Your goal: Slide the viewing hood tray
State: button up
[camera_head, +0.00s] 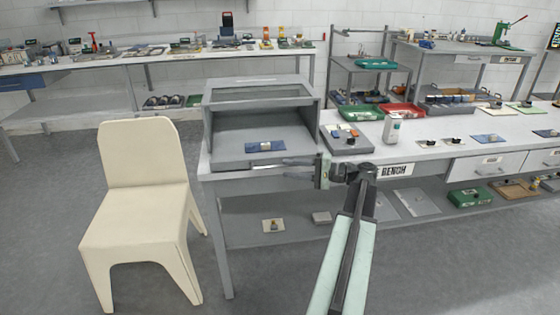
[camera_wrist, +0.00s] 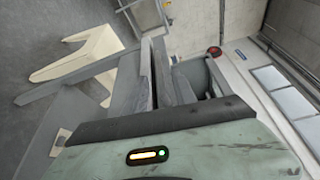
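The viewing hood (camera_head: 208,130) is a grey open-fronted box with a dark window panel on its sloped top. It stands at the left end of the bench. Its tray (camera_head: 228,165) shows as a grey front edge low in the opening, and I cannot tell how far it is out. A blue piece with a small pale part (camera_head: 265,147) lies inside the hood. My gripper (camera_head: 262,165) reaches in from the right, its grey fingers lying across the tray front. The fingers also show in the wrist view (camera_wrist: 158,60). Contact and finger gap are unclear.
A cream chair (camera_head: 140,200) stands left of the bench. Right of the hood are a grey box with coloured knobs (camera_head: 345,140) and a white bottle (camera_head: 391,128). A lower shelf (camera_head: 300,232) holds small items. Floor in front is clear.

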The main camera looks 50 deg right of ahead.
aim_at(274, 167)
jog(key=shift+m, duration=0.4)
jog(key=b+x, duration=0.1)
jog(key=x, duration=0.7)
grip_shut()
dwell(1.1)
